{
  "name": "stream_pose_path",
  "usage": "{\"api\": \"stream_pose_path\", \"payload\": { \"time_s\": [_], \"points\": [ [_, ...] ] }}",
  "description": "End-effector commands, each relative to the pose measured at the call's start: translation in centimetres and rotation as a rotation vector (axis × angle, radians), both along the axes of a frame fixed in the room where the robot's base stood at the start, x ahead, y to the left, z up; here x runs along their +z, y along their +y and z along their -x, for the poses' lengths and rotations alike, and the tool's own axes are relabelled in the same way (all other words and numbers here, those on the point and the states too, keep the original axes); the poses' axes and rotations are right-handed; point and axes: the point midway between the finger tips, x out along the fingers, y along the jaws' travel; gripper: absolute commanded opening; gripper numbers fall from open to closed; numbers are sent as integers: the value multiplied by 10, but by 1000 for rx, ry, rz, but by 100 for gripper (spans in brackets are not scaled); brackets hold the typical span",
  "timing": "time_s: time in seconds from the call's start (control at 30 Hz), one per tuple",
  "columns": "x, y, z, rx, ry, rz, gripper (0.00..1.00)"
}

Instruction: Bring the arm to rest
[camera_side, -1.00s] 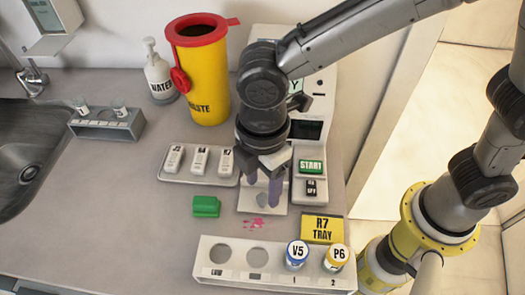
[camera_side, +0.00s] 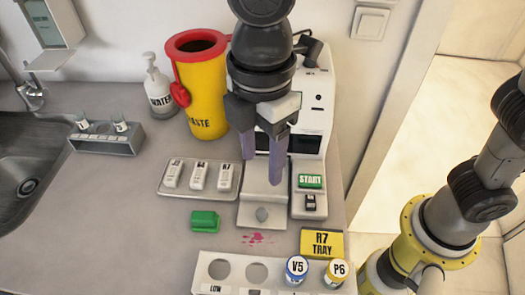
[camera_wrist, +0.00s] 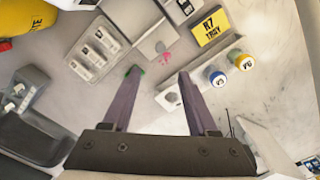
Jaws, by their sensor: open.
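My gripper (camera_side: 264,158) is open and empty, with its purple fingers pointing down. In the side view it hangs in front of the white analyser (camera_side: 310,105), above the grey plate (camera_side: 262,190) at the machine's front. In the wrist view my gripper (camera_wrist: 160,78) shows its two fingers spread apart with nothing between them. The fingertips look clear of the counter (camera_side: 130,235).
A yellow waste bin (camera_side: 207,100) and a water bottle (camera_side: 158,85) stand at the back. A tray (camera_side: 165,190) holds labelled modules. A green block (camera_side: 205,221), a pink spill (camera_side: 257,238), an R7 tray sign (camera_side: 321,243) and a vial rack (camera_side: 225,285) lie nearer.

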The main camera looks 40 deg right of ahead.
Motion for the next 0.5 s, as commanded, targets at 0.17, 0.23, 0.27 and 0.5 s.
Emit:
{"api": "stream_pose_path", "payload": {
  "time_s": [0.17,0.23,0.27,0.5],
  "points": [
    [13,-20,-16,-66,-24,-26,59],
    [30,-45,-25,-132,-54,-54,59],
    [37,-61,-28,-168,-66,-64,59],
    [62,-184,-9,-547,-189,-150,59]
  ]
}}
